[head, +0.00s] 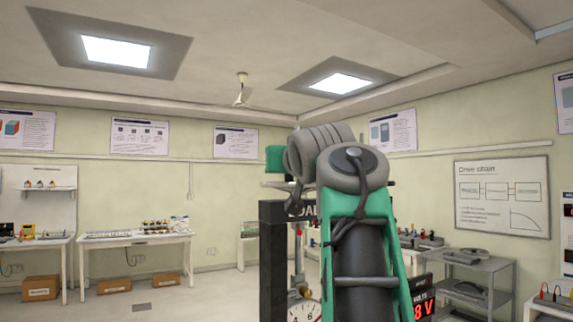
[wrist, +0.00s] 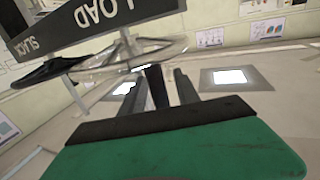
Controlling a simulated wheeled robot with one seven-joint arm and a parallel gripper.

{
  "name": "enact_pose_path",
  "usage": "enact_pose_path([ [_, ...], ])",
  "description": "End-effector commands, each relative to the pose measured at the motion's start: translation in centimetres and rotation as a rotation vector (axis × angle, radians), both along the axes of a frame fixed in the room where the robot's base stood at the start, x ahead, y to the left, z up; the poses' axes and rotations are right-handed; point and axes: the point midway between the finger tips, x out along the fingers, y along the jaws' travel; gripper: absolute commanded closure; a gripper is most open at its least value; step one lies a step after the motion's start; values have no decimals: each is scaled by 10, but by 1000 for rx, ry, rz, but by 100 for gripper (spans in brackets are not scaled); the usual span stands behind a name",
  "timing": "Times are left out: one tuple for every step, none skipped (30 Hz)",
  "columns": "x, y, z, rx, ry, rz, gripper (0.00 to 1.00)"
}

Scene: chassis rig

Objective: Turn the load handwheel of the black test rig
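The black test rig (head: 272,262) stands in the middle of the head view, partly hidden behind my arm. Its "LOAD" sign shows upside down in the wrist view (wrist: 97,18), with "SLACK" at the left end. The load handwheel (wrist: 112,60) is a thin, pale, smeared rim just beside that sign, with a dark part at its left. My gripper (wrist: 170,72) has two dark fingers reaching up to the right part of the rim, with a narrow gap between them. Whether they touch or clasp the rim is unclear.
A dial gauge (head: 304,311) and a red voltage display (head: 423,303) flank my arm low in the head view. A grey shelf cart (head: 485,265) stands to the right. White benches (head: 135,239) line the left wall, with open floor before them.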

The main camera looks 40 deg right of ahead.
Motion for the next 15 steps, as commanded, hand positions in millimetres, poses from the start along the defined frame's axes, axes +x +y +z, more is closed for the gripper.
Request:
enact_pose_path([
  [0, 0, 0, 0, 0, 0, 62],
  [0, 0, 0, 0, 0, 0, 62],
  [-2, 1, 0, 0, -1, 0, 62],
  [-4, 1, 0, 0, -1, -1, 62],
  [-7, 3, 0, -1, -2, -1, 62],
  [-13, 5, 0, -3, -2, -2, 62],
  [-18, 8, 0, -3, -3, -4, 62],
  [-23, 11, -1, -4, -3, -3, 62],
  [-32, 14, 0, -4, -2, -5, 62],
  [-38, 17, 0, -4, -2, -6, 62],
  [-43, 19, 0, -4, -3, -7, 62],
  [-51, 23, -1, -3, -2, -7, 62],
  [-55, 25, 1, -3, -2, -7, 62],
  [-59, 27, 1, -4, -3, -7, 62],
  [-64, 29, 1, -2, -1, -6, 62],
])
